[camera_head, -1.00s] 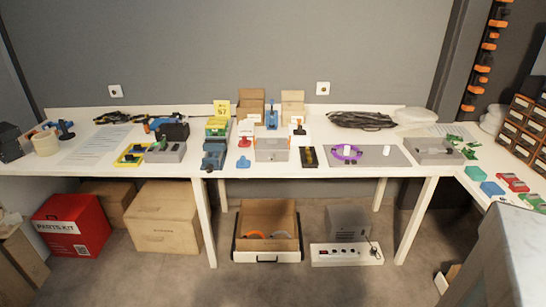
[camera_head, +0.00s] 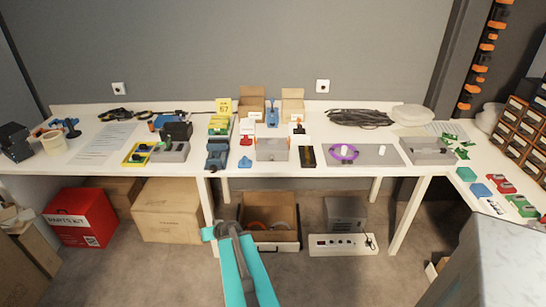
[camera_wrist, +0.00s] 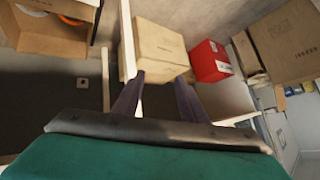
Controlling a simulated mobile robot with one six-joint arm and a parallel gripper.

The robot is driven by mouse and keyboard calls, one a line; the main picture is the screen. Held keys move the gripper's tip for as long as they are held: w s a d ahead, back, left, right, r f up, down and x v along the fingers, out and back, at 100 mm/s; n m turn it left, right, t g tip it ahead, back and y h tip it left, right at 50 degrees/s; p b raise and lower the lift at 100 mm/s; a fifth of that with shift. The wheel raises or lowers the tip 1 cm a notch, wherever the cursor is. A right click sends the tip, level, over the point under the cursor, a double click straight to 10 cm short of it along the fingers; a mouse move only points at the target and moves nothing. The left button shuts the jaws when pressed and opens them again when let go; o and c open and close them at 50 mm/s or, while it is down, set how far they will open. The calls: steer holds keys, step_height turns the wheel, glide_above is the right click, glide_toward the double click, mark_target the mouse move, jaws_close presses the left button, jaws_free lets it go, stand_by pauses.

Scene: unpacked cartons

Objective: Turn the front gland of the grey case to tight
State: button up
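Several grey cases are in the head view. One with orange marks at its sides (camera_head: 271,149) stands at the middle of the bench, another grey box (camera_head: 428,151) is at the right, and a low grey box (camera_head: 171,152) is left of the middle. A larger grey case (camera_head: 346,211) stands on the floor under the bench. The glands are too small to make out, so I cannot tell which case is meant. My gripper (camera_wrist: 157,84) is open and empty in the wrist view, its two dark fingers apart. In the head view it is in front of the bench, below the top.
The white bench (camera_head: 120,172) has legs and a front edge close to my arm. Below it are an open drawer box (camera_head: 270,247), a white power strip (camera_head: 341,244), a brown carton (camera_head: 168,213) and a red parts box (camera_head: 80,219). Floor in front is partly clear.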

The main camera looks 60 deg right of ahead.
steer(key=s+d+r+m+h+p, duration=0.2)
steer(key=s+d+r+m+h, duration=0.1)
steer(key=s+d+r, duration=0.5)
steer(key=s+d+r+m+g+h+p, duration=0.1)
steer(key=s+d+r+h, duration=0.4)
steer(key=d, duration=1.2)
steer(key=s+r+m+p, duration=0.1)
steer(key=s+r+p, duration=0.1)
steer(key=s+r, duration=0.2)
step_height(320, 180, up, 4)
steer(key=shift+f+m+g+h+p, duration=0.1)
steer(key=shift+m+g+h+p, duration=0.2)
steer(key=shift+m, duration=0.1)
steer(key=shift+w+f, duration=0.1)
steer(key=shift+w, duration=0.15)
steer(key=shift+d+b, duration=0.15)
steer(key=shift+b, duration=0.25)
